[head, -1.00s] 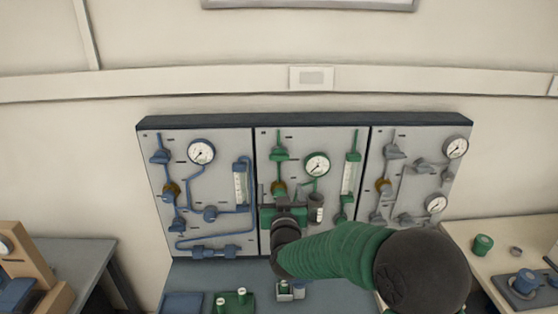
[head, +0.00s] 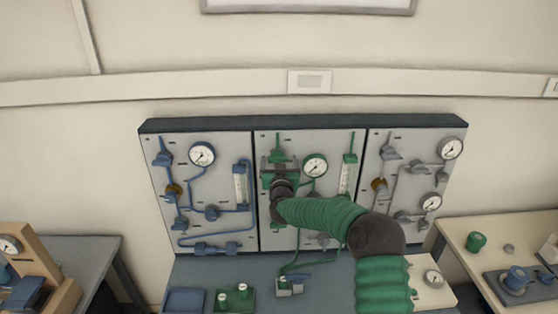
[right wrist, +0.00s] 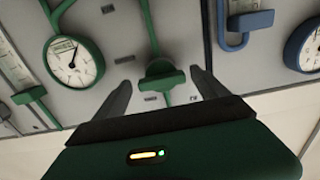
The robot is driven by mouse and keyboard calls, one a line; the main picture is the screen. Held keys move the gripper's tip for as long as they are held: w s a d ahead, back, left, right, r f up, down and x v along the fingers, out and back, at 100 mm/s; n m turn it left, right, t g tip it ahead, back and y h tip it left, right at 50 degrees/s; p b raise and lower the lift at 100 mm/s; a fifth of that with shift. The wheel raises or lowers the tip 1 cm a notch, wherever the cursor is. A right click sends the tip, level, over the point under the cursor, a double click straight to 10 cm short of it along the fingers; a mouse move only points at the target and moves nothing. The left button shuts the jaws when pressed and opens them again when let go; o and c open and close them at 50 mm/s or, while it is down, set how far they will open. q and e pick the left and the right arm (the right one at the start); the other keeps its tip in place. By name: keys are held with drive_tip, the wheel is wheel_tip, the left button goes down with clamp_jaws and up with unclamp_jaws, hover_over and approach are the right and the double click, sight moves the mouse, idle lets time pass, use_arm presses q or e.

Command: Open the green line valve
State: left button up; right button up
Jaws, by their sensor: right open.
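The green line valve (right wrist: 162,82) has a green handle on a green pipe on the grey panel. In the right wrist view it shows between my two dark fingers, with panel visible on both sides. My right gripper (head: 279,165) is open in front of the upper left of the middle panel, and in the head view it covers most of the valve. Whether the fingers touch the handle cannot be told. My left gripper is not in view.
The middle panel also carries a round gauge (head: 315,166) and a green flow tube (head: 348,174), right of my gripper. A blue-piped panel (head: 222,226) stands left, a grey-piped one (head: 400,145) right. Small blocks (head: 289,286) and a green tray (head: 235,300) sit on the bench below.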

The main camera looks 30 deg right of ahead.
drive_tip(key=shift+a, duration=0.15)
drive_tip(key=shift+c, duration=0.2)
drive_tip(key=shift+c, duration=1.2)
drive_tip(key=c, duration=1.1)
drive_tip(key=shift+f+m+b, duration=0.1)
drive_tip(key=shift+m+b, duration=0.8)
drive_tip(key=shift+b, duration=0.35)
drive_tip(key=m+b, duration=0.8)
drive_tip(key=b, duration=0.1)
drive_tip(key=shift+s+f+m, duration=0.1)
drive_tip(key=shift+f+m, duration=0.05)
drive_tip(key=shift+m, duration=0.25)
drive_tip(key=m+b, duration=0.3)
drive_tip(key=shift+m, duration=0.3)
drive_tip(key=shift+m+b, duration=1.4)
drive_tip(key=shift+m, duration=0.5)
